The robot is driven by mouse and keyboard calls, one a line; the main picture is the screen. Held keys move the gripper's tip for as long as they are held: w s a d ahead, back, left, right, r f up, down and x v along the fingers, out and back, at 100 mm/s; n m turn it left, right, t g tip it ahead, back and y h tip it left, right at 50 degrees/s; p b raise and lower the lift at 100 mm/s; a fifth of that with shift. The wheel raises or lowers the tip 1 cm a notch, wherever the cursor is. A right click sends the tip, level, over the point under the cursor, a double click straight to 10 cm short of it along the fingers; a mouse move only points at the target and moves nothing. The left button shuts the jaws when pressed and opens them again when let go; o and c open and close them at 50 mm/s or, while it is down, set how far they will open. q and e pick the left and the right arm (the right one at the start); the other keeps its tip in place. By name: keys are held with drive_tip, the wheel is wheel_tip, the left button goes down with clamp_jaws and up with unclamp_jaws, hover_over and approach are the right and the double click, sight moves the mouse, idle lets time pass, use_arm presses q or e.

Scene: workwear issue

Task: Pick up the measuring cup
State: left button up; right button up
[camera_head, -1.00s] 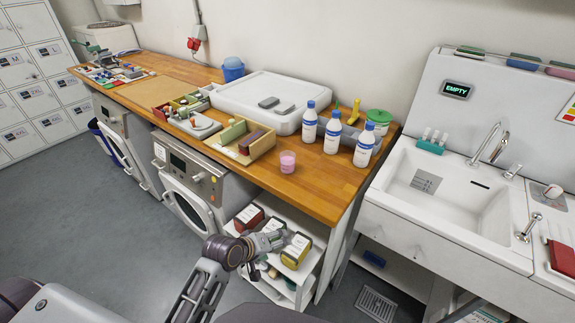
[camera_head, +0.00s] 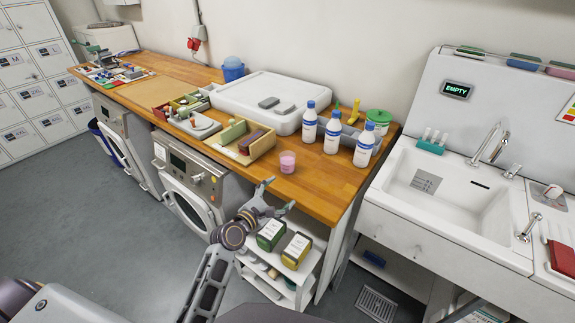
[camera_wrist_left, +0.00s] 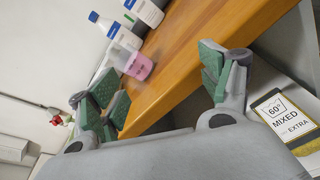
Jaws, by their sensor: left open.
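The measuring cup (camera_head: 287,162) is a small clear cup with pink contents, standing upright near the front edge of the wooden counter (camera_head: 310,190). It also shows in the left wrist view (camera_wrist_left: 130,62), beyond and between my fingers. My left gripper (camera_head: 279,195) is open and empty, in front of the counter edge, below and a little left of the cup. In the left wrist view its green-padded fingers (camera_wrist_left: 165,85) are spread wide, apart from the cup. My right gripper is not in view.
Several white bottles with blue caps (camera_head: 333,132) stand right of and behind the cup. A wooden tray (camera_head: 245,141) lies to its left. A shelf below holds a green box (camera_head: 271,234) and a yellow box (camera_head: 296,250). A sink (camera_head: 440,195) is at right.

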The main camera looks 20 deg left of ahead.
sight(283, 161)
use_arm(q)
drive_tip(key=w+a+n+t+y, duration=0.1)
drive_tip(key=w+n, duration=0.1)
drive_tip(key=n, duration=0.1)
drive_tip(key=w+a+r+n+y, duration=0.1)
drive_tip(key=w+n, duration=0.1)
drive_tip(key=w, duration=0.1)
drive_tip(key=w+a+r+n+t, duration=0.1)
drive_tip(key=w+n, duration=0.1)
drive_tip(key=n, duration=0.1)
drive_tip(key=shift+w+a+n+t+y, duration=0.3)
drive_tip(key=shift+w+y, duration=0.05)
drive_tip(key=shift+y, duration=0.05)
drive_tip(key=shift+w, duration=0.35)
drive_tip(key=shift+w+d, duration=0.1)
drive_tip(key=shift+w, duration=0.55)
drive_tip(key=shift+w+d+p, duration=0.15)
drive_tip(key=shift+w+p, duration=0.15)
drive_tip(key=shift+w, duration=0.75)
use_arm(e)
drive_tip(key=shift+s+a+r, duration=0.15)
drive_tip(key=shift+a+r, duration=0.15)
